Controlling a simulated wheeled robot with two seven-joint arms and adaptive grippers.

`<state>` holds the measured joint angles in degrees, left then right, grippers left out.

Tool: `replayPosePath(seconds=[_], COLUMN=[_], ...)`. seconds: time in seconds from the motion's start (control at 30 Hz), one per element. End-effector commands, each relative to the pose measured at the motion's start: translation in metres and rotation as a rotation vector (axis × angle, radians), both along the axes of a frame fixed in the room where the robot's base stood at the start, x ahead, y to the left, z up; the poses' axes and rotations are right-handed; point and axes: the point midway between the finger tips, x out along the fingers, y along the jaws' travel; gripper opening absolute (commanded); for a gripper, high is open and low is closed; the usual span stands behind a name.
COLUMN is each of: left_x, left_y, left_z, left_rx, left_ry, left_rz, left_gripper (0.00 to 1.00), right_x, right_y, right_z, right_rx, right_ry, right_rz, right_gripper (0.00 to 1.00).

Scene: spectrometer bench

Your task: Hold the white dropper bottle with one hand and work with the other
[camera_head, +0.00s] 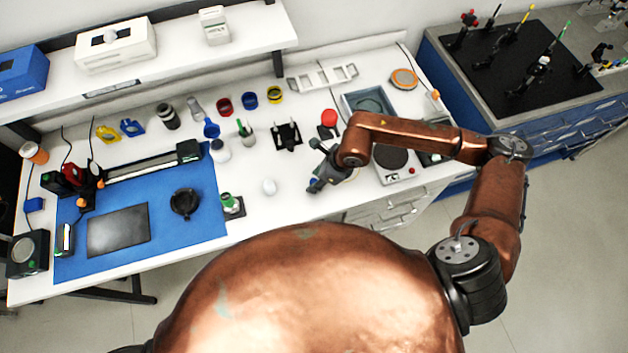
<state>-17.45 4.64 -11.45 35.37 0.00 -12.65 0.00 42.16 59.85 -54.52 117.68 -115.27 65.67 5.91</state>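I cannot tell for certain which small bottle is the white dropper bottle. A small white bottle (220,152) stands at the back edge of the blue mat. A green-topped bottle (228,201) stands in a dark holder at the mat's right edge. A small white rounded thing (268,187) is on the bare bench to its right. My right gripper (315,187) hangs over the bench right of these, apart from them, with its fingers toward the front. It is too small to tell if it is open. My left gripper is not in view.
The blue mat (190,230) bears a dark plate (118,231), a black round part (185,203) and a rail (140,165). Coloured jars (249,100) line the back. A balance (395,165) stands on the right. The bench's front edge near my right gripper is clear.

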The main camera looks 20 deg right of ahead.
Motion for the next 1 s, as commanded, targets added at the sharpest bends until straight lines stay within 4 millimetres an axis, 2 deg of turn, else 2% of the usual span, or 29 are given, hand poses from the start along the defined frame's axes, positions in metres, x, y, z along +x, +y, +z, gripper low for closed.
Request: replayPosePath(seconds=[0.3,0.7,1.0], left_x=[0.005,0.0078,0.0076], left_y=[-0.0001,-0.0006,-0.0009], left_z=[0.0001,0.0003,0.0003], left_rx=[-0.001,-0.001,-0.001], left_ry=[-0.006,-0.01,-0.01], left_rz=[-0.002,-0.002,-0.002], left_gripper=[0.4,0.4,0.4], right_x=[0.0,0.0,0.0], right_y=[0.0,0.0,0.0], right_z=[-0.0006,-0.0004,-0.0001], right_rx=[0.0,0.0,0.0], right_ry=[0.0,0.0,0.0], right_rz=[0.0,0.0,0.0], right_gripper=[0.38,0.11,0.1])
